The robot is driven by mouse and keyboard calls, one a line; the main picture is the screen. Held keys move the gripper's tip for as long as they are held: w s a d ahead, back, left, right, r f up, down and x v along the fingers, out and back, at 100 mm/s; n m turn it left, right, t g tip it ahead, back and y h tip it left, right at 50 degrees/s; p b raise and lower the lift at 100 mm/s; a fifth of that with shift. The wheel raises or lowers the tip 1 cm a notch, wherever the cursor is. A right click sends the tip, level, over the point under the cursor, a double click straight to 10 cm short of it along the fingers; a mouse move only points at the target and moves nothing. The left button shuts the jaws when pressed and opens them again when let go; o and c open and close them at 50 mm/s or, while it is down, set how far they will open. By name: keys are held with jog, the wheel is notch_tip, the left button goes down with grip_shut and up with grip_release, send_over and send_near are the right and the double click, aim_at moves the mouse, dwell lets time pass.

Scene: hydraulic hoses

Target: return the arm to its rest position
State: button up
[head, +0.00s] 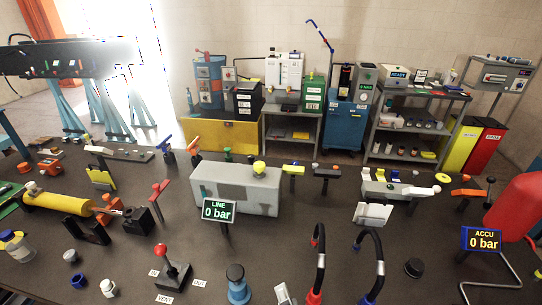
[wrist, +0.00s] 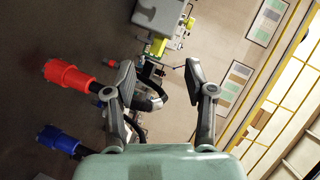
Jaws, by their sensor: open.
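My gripper (wrist: 160,72) is open in the wrist view, its two dark fingers spread wide with nothing held between them. A dark curved hose with a grey section (wrist: 150,102) shows beyond the fingers; I cannot tell how far off it is. A red coupling (wrist: 68,77) and a blue coupling (wrist: 60,141) lie to the left of the fingers, apart from them. In the head view, a black hose with red ends (head: 320,262) and a black hose with blue ends (head: 379,262) arch up at the table's front. My arm and gripper do not show in the head view.
The dark table (head: 300,225) carries a grey block (head: 235,188), a LINE display at 0 bar (head: 219,210), an ACCU display at 0 bar (head: 481,239), a red-knobbed lever (head: 170,270) and a red accumulator (head: 515,208). Shelves and machines (head: 290,120) stand along the back wall.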

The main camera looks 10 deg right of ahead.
jog(key=s+a+r+n+g+p, duration=0.1)
jog(key=s+a+r+n, duration=0.1)
jog(key=a+r+n, duration=0.4)
jog(key=s+a+r+n+g+p, duration=0.1)
jog(key=s+a+n, duration=0.1)
jog(key=a+n, duration=0.45)
notch_tip(320, 180, up, 30)
jog(key=d+n+p, duration=0.1)
jog(key=d+p, duration=0.1)
jog(key=p, duration=2.8)
jog(key=shift+w+d+r, duration=0.15)
jog(key=shift+w, duration=0.15)
